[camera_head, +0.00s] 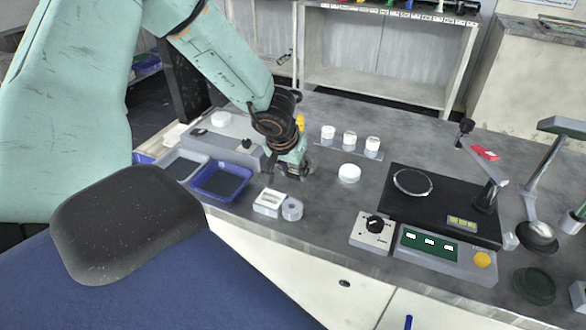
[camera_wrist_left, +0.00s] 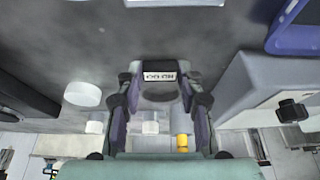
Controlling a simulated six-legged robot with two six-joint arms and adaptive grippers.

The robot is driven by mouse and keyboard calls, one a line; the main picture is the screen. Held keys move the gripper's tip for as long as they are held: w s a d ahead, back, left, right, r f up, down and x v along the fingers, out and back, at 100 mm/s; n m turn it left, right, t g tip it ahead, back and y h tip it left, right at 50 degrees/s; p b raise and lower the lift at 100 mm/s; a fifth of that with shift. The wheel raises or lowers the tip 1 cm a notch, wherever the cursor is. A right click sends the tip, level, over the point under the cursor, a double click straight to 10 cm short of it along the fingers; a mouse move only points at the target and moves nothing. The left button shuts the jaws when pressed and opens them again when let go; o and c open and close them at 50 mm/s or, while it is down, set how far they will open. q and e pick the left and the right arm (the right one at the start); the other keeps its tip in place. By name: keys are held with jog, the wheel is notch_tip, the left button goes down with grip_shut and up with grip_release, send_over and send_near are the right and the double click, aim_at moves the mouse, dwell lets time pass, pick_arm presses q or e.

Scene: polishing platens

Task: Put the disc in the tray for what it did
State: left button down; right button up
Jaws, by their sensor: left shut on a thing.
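My left gripper (camera_head: 292,170) is low over the grey bench, just right of the blue tray (camera_head: 199,189). In the left wrist view its fingers (camera_wrist_left: 160,90) are shut on a dark grey disc (camera_wrist_left: 158,96), with a white label bearing black letters beside it at the fingertips. In the head view the gripper mostly hides the disc. The blue tray looks empty and also shows at the upper right of the left wrist view (camera_wrist_left: 295,42). A paler tray (camera_head: 203,157) stands left of it. I cannot read the label surely. My right gripper is not in view.
A white round block (camera_head: 349,173) lies right of the gripper, with three white jars (camera_head: 350,139) behind. A small white device (camera_head: 268,201) and a grey cylinder (camera_head: 292,209) stand in front. A black platen unit (camera_head: 440,205) fills the right. A grey machine (camera_head: 231,128) is behind the trays.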

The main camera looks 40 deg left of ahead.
pick_arm(q)
jog(key=c, duration=0.8)
grip_release()
jog(key=shift+f, duration=0.1)
jog(key=shift+c, duration=0.2)
jog(key=shift+r, duration=0.2)
jog(key=p+v, duration=0.8)
jog(key=v, duration=0.4)
jog(key=shift+w, duration=0.1)
